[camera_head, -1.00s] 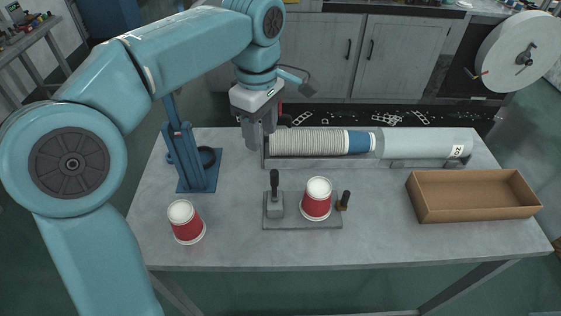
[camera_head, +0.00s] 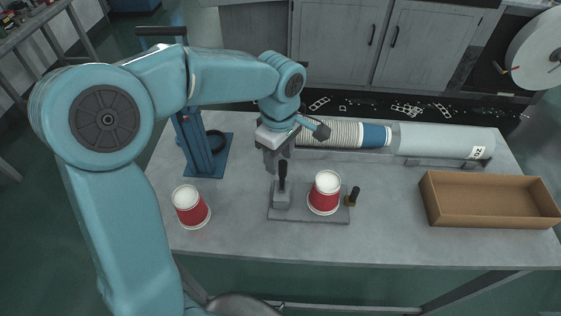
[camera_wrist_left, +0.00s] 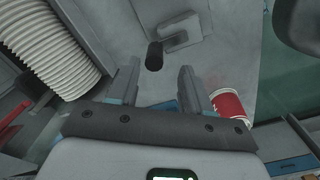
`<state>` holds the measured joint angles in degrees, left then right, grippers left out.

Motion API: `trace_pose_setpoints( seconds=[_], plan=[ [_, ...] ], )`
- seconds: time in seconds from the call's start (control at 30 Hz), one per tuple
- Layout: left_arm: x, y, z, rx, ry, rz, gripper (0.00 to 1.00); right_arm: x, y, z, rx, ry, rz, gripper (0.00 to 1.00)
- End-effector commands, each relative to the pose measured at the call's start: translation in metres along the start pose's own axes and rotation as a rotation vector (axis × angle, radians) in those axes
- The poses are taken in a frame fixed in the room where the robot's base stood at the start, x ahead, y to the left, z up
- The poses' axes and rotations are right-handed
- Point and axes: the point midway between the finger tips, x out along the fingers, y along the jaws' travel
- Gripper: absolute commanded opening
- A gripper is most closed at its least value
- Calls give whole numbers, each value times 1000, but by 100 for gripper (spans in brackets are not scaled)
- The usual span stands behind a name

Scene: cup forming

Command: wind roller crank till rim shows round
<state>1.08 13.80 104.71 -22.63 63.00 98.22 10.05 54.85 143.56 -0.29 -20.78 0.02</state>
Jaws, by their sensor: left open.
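A red cup with a white rim (camera_head: 324,194) stands upright on a grey base plate (camera_head: 300,214). On the plate's left is a grey block with an upright black handle (camera_head: 283,176); on its right is a short black-topped knob (camera_head: 354,195). My left gripper (camera_head: 272,165) is open and empty, just behind and above the black handle. In the left wrist view, the handle's black end (camera_wrist_left: 154,55) shows between and beyond the open fingers (camera_wrist_left: 158,80). I cannot tell whether the fingers touch it. My right gripper is not in view.
A loose red cup (camera_head: 190,207) stands at left. A blue stand (camera_head: 204,150) is behind it. A row of nested cups (camera_head: 335,135) leads into a grey tube (camera_head: 440,142) at the back. An open cardboard box (camera_head: 490,200) is at right. The front strip is clear.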

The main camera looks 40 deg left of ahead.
Motion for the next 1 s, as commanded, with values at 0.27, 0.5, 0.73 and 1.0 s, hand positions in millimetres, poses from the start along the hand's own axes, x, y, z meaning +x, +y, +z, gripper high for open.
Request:
trace_pose_setpoints(
  seconds=[0.27,0.5,0.73,1.0],
  plan=[
    [32,3,1,1,0,-2,48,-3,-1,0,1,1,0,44],
    [35,4,0,1,0,0,48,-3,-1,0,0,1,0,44],
    [34,4,0,1,0,1,0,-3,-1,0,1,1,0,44],
    [34,4,0,1,1,1,0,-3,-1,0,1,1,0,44]
  ],
)
